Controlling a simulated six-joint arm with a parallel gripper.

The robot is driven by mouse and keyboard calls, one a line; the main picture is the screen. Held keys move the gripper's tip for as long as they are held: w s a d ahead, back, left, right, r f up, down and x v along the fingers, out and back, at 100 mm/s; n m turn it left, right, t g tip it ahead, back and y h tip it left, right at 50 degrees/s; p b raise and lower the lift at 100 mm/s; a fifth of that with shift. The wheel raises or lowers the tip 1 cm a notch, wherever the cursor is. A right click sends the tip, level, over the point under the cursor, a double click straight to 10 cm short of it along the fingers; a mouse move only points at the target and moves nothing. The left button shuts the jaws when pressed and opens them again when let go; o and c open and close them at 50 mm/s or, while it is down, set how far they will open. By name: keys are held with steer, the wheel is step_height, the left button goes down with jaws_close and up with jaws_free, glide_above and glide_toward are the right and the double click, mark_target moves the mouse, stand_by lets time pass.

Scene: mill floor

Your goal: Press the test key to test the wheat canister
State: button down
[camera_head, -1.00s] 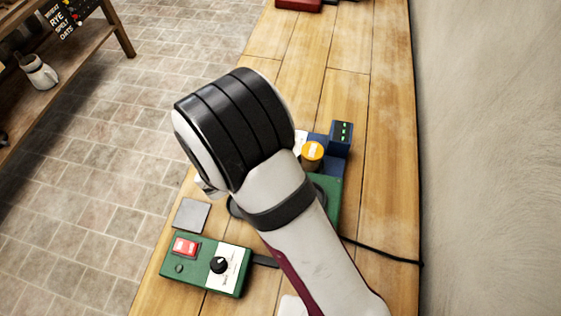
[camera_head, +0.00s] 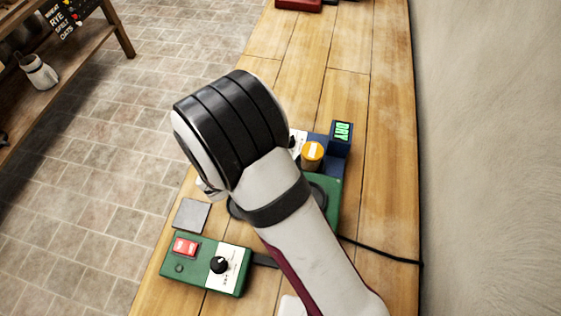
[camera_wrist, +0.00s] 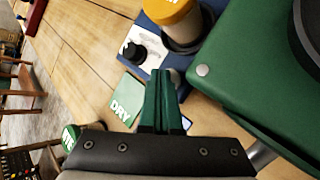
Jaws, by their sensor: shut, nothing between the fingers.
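The wheat canister with its yellow-orange lid (camera_head: 312,150) stands upright on the blue tester (camera_head: 318,143). The tester's display (camera_head: 342,131) reads "DRY" in green. In the wrist view the canister (camera_wrist: 175,12) and the tester's black knob (camera_wrist: 133,52) on a white label are beyond my fingers. In the head view my arm hides the gripper.
A green machine (camera_wrist: 250,65) stands close right of my fingers in the wrist view. A green card marked "DRY" (camera_wrist: 125,103) lies on the bench. A green control box (camera_head: 205,264) with red switch and a grey plate (camera_head: 191,215) are at the front left. The far bench is mostly clear.

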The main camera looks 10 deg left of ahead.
stand_by(0.5)
steer(key=shift+r, duration=0.85)
steer(key=shift+r, duration=2.5)
steer(key=shift+d, duration=0.1)
